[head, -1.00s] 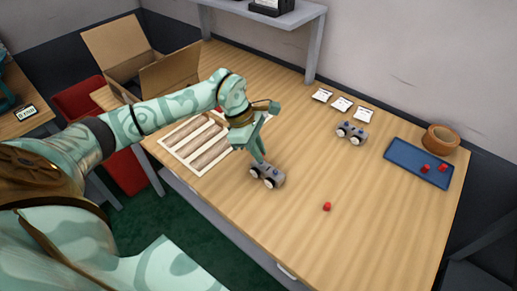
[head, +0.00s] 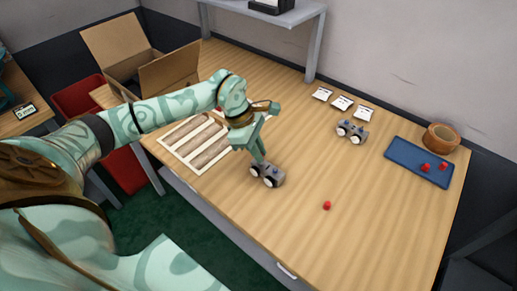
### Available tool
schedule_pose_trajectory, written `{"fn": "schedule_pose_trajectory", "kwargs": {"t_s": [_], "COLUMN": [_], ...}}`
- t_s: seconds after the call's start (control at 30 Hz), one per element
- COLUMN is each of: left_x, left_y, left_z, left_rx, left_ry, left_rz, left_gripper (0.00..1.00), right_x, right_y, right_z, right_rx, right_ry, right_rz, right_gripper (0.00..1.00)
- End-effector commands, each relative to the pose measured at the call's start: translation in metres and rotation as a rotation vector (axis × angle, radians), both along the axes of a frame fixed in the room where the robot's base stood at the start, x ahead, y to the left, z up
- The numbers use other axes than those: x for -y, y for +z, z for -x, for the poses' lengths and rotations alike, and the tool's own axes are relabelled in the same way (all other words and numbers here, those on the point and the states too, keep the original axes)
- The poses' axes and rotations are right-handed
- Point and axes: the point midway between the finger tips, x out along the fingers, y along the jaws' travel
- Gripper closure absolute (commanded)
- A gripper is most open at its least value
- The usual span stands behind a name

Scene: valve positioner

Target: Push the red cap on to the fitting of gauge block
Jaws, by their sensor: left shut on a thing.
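My left gripper (head: 260,160) comes down from above onto a grey gauge block (head: 272,177) with round white faces, near the table's front edge. Its fingers are close together at the block's top, where a fitting would be. The thing between them is hidden; its small size fits a red cap, but I see no red there. A loose red cap (head: 327,205) lies on the table to the right of this block. A second gauge block (head: 351,132) stands farther back, with fittings on top. My right gripper is not in view.
A blue tray (head: 402,167) with red caps (head: 426,167) lies at the right, beside a brown pot (head: 441,138). White cards (head: 342,103) lie along the back. The front right tabletop is clear.

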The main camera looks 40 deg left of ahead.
Motion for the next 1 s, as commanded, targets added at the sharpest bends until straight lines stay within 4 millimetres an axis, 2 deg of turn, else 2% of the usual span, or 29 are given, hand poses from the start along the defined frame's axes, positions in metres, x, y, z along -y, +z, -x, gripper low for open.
{"fn": "schedule_pose_trajectory", "kwargs": {"t_s": [0.33, 0.37, 0.43, 0.77, 0.87, 1.0], "left_x": [0.0, 0.0, 0.0, -0.001, -0.006, -0.018], "left_y": [-0.006, -0.005, -0.005, -0.002, 0.009, 0.039], "left_z": [0.0, 0.0, 0.0, 0.0, 0.001, 0.004], "left_rx": [-0.001, 0.0, 0.0, 0.001, 0.003, 0.005], "left_ry": [0.001, 0.001, 0.0, 0.0, 0.002, 0.001], "left_rz": [-0.001, 0.0, 0.0, -0.001, -0.003, -0.004], "left_gripper": [1.0, 0.82, 0.63, 0.62, 0.62, 0.62], "right_x": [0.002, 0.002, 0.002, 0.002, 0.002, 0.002], "right_y": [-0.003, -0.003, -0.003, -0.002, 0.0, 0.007], "right_z": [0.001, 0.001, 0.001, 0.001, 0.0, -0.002], "right_rx": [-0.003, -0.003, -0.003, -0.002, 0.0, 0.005], "right_ry": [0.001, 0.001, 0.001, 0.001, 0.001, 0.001], "right_rz": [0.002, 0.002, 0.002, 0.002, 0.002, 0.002], "right_gripper": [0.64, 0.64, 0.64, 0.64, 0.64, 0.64]}}
